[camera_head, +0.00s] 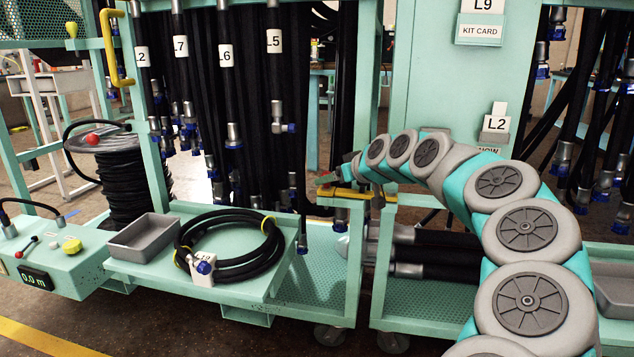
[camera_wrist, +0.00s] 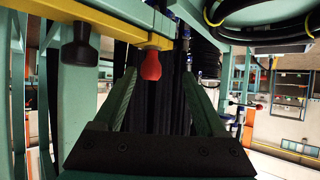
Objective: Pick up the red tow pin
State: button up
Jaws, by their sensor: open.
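The red tow pin (camera_wrist: 150,66) shows in the wrist view as a rounded red knob with a pale collar, set against a yellow bar (camera_wrist: 112,17). My gripper (camera_wrist: 158,78) is open; its two green fingers stand on either side of the knob in that picture, with nothing held. I cannot tell whether the knob is level with the fingertips or beyond them. In the head view my gripper (camera_head: 343,174) is just above the yellow bar (camera_head: 343,192) at the cart's edge. The pin cannot be made out there.
A black knob (camera_wrist: 80,46) is beside the red one on the yellow bar. Hanging black hoses (camera_head: 205,95) are close behind my gripper. A coiled hose (camera_head: 265,250) and grey tray (camera_head: 143,237) are on the left cart shelf. A green panel (camera_head: 430,90) stands behind my arm.

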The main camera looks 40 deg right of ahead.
jog(key=w, duration=0.1)
jog(key=w+f, duration=0.1)
jog(key=w+d, duration=0.1)
jog(key=shift+w+d+f, duration=0.1)
jog(key=shift+w+f, duration=0.2)
jog(key=shift+w, duration=0.1)
jog(key=shift+d+p+x, duration=0.1)
jog(key=shift+p+x, duration=0.15)
jog(key=shift+x, duration=0.75)
jog(key=shift+d+p+x, duration=0.15)
jog(key=shift+p+x, duration=0.1)
jog(key=shift+x, duration=0.75)
jog(key=shift+r, duration=0.1)
grip_shut()
